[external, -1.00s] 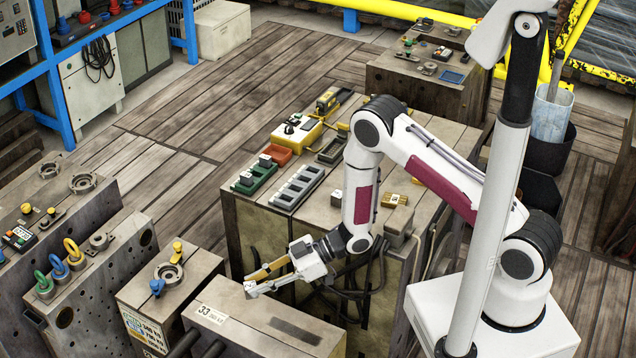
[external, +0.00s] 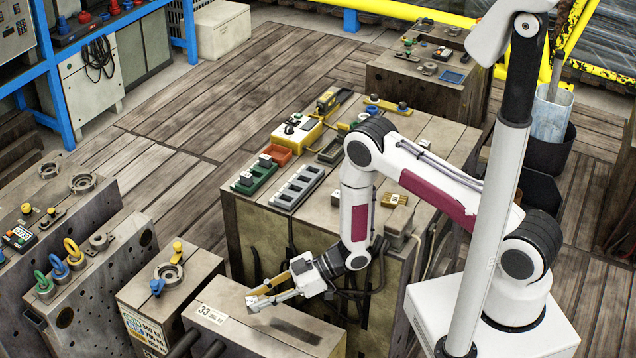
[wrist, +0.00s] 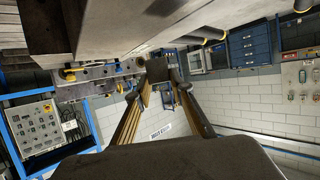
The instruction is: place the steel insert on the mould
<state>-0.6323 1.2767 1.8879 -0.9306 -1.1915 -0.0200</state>
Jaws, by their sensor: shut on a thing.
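My gripper (external: 258,297) reaches left, its fingers roughly level and shut on a small grey block, the steel insert (wrist: 157,70). In the wrist view the dark insert sits between the two fingertips. In the external view it is tiny and largely covered by the fingers. The mould (external: 236,332) is the grey steel block in the front, with a white "33" label (external: 211,314) and a dark patch (external: 297,331) on its top. The gripper overlaps the mould's top in the picture. I cannot tell how large the gap below the insert is.
A smaller block with a ring and yellow and blue fittings (external: 168,273) stands left of the mould. Behind is a large bench block (external: 300,222) with a green tray (external: 254,178), a grey slotted tray (external: 297,187) and a yellow box (external: 297,130). Wooden floor (external: 160,150) lies beyond.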

